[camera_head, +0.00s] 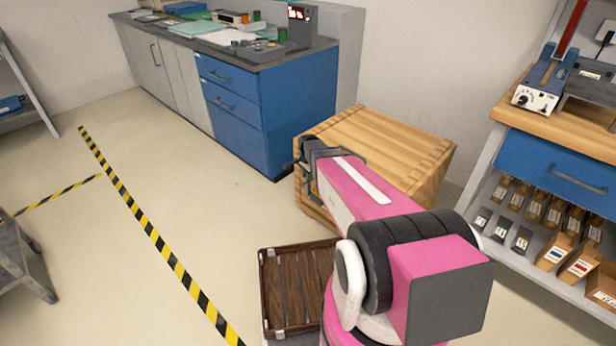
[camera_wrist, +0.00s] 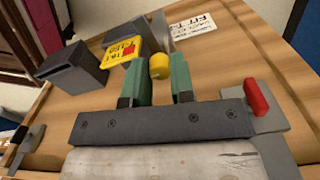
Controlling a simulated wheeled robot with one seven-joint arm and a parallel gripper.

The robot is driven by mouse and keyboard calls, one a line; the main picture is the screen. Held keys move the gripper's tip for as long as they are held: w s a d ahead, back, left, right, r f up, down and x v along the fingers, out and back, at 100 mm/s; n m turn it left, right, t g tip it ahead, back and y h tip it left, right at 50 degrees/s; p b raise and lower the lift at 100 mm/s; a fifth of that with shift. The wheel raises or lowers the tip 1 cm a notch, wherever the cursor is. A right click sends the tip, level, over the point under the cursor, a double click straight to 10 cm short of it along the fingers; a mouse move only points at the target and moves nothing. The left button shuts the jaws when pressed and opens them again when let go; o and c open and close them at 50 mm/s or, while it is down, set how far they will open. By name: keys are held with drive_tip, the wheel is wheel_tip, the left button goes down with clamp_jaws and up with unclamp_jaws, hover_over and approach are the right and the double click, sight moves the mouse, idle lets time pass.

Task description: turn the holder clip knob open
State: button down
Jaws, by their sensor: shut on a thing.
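A small yellow knob (camera_wrist: 159,66) sits between the two green fingers of my gripper (camera_wrist: 162,72) in the wrist view. The gripper is shut on this knob, and the fingers cover its sides. Just behind the knob is a grey plate, with a yellow tag (camera_wrist: 122,53) bearing dark print and a red mark beside it. These parts are on the wooden crate (camera_head: 392,150), which also shows in the wrist view (camera_wrist: 225,65). In the head view my gripper is at the crate's left side, and the knob cannot be made out there.
A dark grey box (camera_wrist: 72,70) is left of the fingers. A red-capped piece (camera_wrist: 256,97) is close on the right. A white label (camera_wrist: 193,25) lies behind. A blue cabinet (camera_head: 270,105) stands left of the crate, a shelf bench (camera_head: 560,120) right. A brown slatted tray (camera_head: 290,290) is in front.

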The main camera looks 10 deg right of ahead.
drive_tip(key=c, duration=1)
unclamp_jaws()
wheel_tip(320, 180, up, 11)
drive_tip(key=shift+f, duration=0.1)
drive_tip(key=shift+s, duration=0.15)
drive_tip(key=s+r+n, duration=0.1)
drive_tip(key=s+n, duration=0.3)
drive_tip(key=s, duration=0.3)
drive_tip(key=s+r+n, duration=0.1)
drive_tip(key=s+n, duration=0.3)
drive_tip(key=s, duration=0.3)
drive_tip(key=s+r+n, duration=0.1)
drive_tip(key=s+n, duration=0.3)
drive_tip(key=s, duration=0.3)
drive_tip(key=shift+s+d+r+n, duration=0.15)
drive_tip(key=shift+s+d+n, duration=0.05)
drive_tip(key=shift+n, duration=0.2)
